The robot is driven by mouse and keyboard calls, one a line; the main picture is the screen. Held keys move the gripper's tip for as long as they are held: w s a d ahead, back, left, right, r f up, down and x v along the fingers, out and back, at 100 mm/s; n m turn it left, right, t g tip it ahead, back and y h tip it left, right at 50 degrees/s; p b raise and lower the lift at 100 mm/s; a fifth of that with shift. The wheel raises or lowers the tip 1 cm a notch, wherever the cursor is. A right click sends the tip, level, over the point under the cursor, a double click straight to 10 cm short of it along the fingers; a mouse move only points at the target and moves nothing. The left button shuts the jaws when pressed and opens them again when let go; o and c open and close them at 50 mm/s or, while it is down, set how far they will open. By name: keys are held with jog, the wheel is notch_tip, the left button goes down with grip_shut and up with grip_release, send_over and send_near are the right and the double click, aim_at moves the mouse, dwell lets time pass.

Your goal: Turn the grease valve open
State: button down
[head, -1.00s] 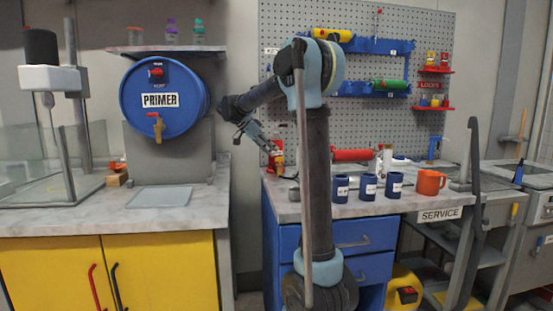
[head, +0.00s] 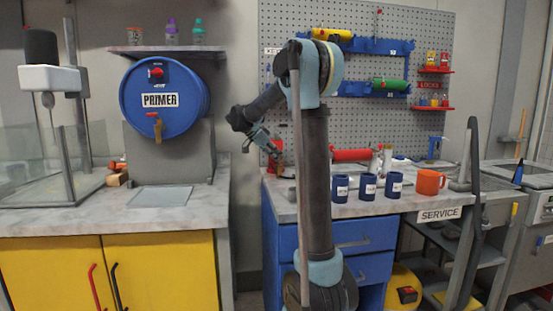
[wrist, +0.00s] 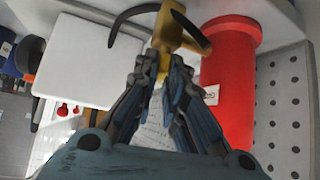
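The grease valve (wrist: 169,26) is a yellow, brass-like fitting with a dark curved handle (wrist: 133,13), at the top middle of the wrist view beside a large red cylinder (wrist: 230,85). My gripper (wrist: 167,60) points at it, its two fingertips drawn close together just below the valve body. A thin yellow part shows between the fingertips; I cannot tell whether they touch or grip it. In the head view my gripper (head: 277,160) is at the left end of the blue bench, by the red container (head: 269,170). The valve is not clear there.
Several blue cups (head: 367,186) and an orange mug (head: 431,182) stand on the bench to the right. A pegboard (head: 285,60) rises behind. A blue PRIMER drum (head: 165,97) is on the left counter. A white panel (wrist: 90,60) shows left of the valve.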

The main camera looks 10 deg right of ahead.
jog(key=shift+n, duration=0.3)
jog(key=n+t+y, duration=0.1)
jog(key=n+t, duration=0.1)
jog(key=n, duration=0.1)
jog(key=shift+s+t, duration=0.15)
jog(key=shift+t, duration=0.15)
jog(key=shift+d+r+n+t+y, duration=0.1)
jog(key=shift+n+t+y, duration=0.4)
jog(key=shift+n, duration=0.45)
jog(key=shift+d+n+t+y, duration=0.1)
jog(key=shift+n+t+y, duration=0.4)
jog(key=shift+n, duration=0.45)
jog(key=shift+a, duration=0.1)
jog(key=c, duration=1.7)
grip_release()
jog(key=shift+s, duration=0.15)
jog(key=v, duration=1.1)
jog(key=shift+s+a+r, duration=0.1)
jog(key=shift+s+r, duration=0.1)
